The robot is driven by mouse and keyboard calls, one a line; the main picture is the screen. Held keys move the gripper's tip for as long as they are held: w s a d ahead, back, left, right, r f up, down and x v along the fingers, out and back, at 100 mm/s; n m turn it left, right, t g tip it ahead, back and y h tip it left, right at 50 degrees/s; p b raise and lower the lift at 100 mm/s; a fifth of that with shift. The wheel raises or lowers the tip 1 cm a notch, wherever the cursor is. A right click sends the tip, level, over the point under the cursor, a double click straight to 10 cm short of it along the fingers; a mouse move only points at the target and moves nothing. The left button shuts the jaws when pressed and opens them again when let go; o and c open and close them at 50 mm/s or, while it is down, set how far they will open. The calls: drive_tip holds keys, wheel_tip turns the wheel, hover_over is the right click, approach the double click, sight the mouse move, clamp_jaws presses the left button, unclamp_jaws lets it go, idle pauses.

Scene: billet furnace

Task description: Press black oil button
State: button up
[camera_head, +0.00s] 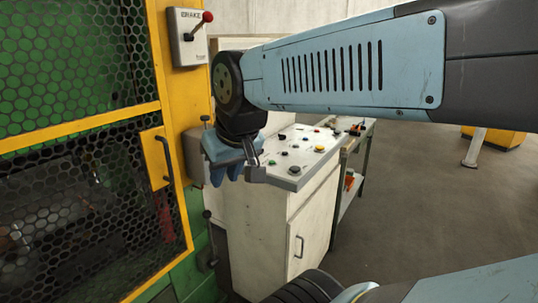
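The control panel (308,158) is the sloped top of a white cabinet in the middle of the head view. The labels are too small to read, so I cannot tell which button is the black oil button. My gripper (226,174) points down at the left end of the panel, apart from the visible buttons. My gripper and wrist hide the panel's left part.
A green machine with a yellow-framed mesh door (80,110) stands on the left. A brake box (188,37) with a red-knobbed lever is above my gripper. A side table (350,170) stands behind the cabinet. The floor at right is mostly clear.

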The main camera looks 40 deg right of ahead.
clamp_jaws()
idle(1.0)
